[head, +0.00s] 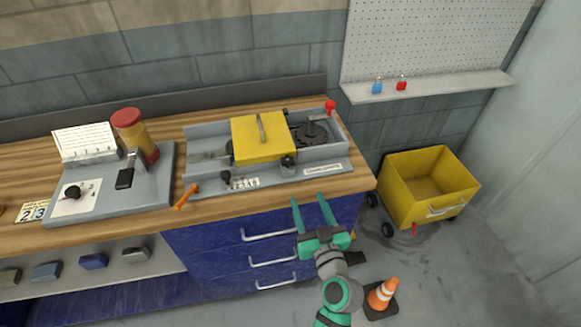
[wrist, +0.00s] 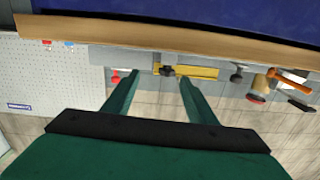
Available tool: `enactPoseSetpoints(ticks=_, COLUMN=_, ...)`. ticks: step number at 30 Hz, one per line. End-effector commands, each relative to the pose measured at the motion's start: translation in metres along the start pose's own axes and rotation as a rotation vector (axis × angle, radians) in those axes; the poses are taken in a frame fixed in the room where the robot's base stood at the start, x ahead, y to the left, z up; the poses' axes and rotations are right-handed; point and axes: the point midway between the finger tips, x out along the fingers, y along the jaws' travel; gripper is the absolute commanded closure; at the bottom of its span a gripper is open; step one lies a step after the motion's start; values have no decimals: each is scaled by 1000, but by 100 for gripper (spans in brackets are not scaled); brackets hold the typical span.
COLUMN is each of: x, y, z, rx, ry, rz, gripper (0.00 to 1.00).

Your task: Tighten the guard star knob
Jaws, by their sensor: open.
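The guard star knob (head: 288,161) is a small dark knob at the front right corner of the yellow guard (head: 258,148). The guard covers the middle of a grey machine on the bench. My gripper (head: 309,199) is open and empty, in front of the drawers, below and slightly right of the knob in the head view. In the wrist view the picture is upside down; the dark knob (wrist: 167,71) shows beyond and between the open fingers (wrist: 160,77), beside the yellow guard strip (wrist: 197,72). The gripper is well apart from it. Whether the knob is loose cannot be told.
The wooden bench edge (head: 359,184) and blue drawers with handles (head: 268,235) lie close to the gripper. A yellow cart (head: 412,205) and a traffic cone (head: 383,293) stand on the floor at right.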

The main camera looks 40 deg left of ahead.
Motion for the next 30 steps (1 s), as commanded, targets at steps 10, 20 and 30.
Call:
enactPoseSetpoints(ticks=10, x=30, y=-13, z=-26, rx=-40, ry=34, rz=-86, gripper=48)
enactPoseSetpoints(ticks=20, x=85, y=-18, z=-28, rx=-39, ry=34, rz=-85, gripper=48)
enactPoseSetpoints(ticks=30, x=122, y=-20, z=-28, rx=-39, ry=33, rz=-81, gripper=48)
